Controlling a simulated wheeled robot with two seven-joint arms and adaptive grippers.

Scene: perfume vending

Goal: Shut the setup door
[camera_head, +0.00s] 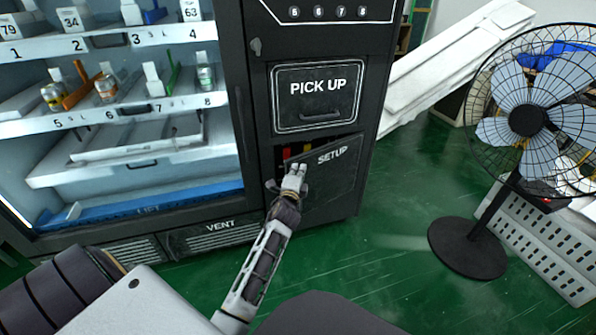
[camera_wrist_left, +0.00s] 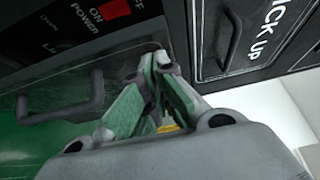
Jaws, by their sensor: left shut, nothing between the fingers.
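The setup door (camera_head: 333,186) is a dark panel with a white SETUP label, low on the black vending machine. It stands partly open, its left edge swung out and its right edge close to the machine. Red and yellow parts show in the gap behind its top left edge. My left gripper (camera_head: 294,172) is shut and empty at the door's left edge; whether it touches the door is unclear. In the left wrist view its green-padded fingers (camera_wrist_left: 158,72) are close together beside a dark panel with a red power switch (camera_wrist_left: 114,10). My right gripper is not in view.
The PICK UP hatch (camera_head: 317,94) is directly above the setup door. Lit shelves with perfume bottles (camera_head: 107,85) are at the left. A black standing fan (camera_head: 528,120) is at the right. Green floor (camera_head: 390,215) is open between the machine and the fan.

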